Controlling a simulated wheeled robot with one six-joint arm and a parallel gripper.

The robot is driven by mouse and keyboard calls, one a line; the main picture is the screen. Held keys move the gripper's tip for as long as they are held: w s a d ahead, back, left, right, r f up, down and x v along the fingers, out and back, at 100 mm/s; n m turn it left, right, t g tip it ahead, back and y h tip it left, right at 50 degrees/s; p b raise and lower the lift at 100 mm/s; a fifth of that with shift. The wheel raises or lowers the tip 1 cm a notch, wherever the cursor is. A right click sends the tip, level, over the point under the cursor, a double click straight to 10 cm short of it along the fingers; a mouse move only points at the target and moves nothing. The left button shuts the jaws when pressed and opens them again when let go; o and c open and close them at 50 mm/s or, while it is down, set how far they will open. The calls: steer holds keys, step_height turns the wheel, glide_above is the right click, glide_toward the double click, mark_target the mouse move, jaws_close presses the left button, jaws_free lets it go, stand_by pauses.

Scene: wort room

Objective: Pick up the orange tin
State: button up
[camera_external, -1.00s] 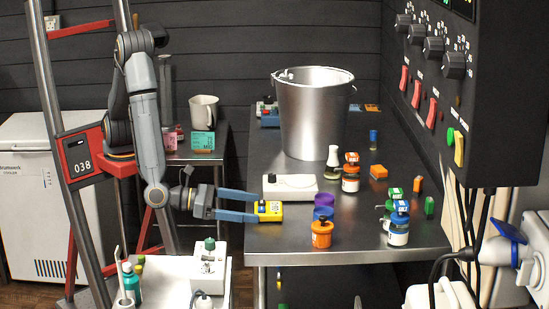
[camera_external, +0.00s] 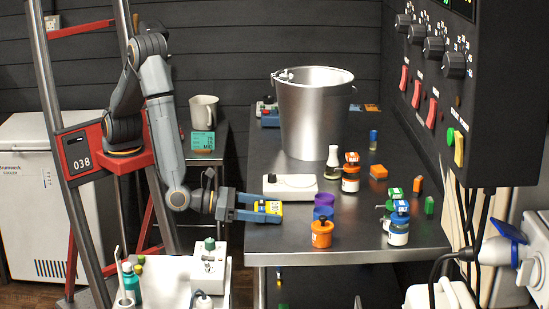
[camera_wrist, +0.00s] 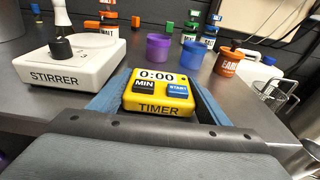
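The orange tin (camera_external: 321,234) stands upright near the front edge of the steel bench. It also shows in the wrist view (camera_wrist: 229,63), right of and beyond my gripper, with part of its lettering visible. My gripper (camera_external: 268,208) is not at the tin. Its two blue fingers lie on either side of a yellow timer (camera_wrist: 157,98) that rests on the bench, left of the tin. The fingers are apart, with the timer between them; any contact with its sides is hard to make out. In the wrist view the gripper (camera_wrist: 158,95) shows no tin between its fingers.
A purple cup (camera_wrist: 158,47) and a blue cup (camera_wrist: 195,57) stand beside the tin. A white stirrer (camera_external: 290,187) is just behind the timer. A steel bucket (camera_external: 314,115) stands farther back. Labelled bottles (camera_external: 397,225) stand to the right. Bare bench lies between tin and bottles.

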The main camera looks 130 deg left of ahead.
mark_target(269, 207)
steer(key=shift+r, duration=0.1)
steer(key=c, duration=0.9)
steer(key=shift+r+b, duration=0.3)
steer(key=shift+r, duration=4.75)
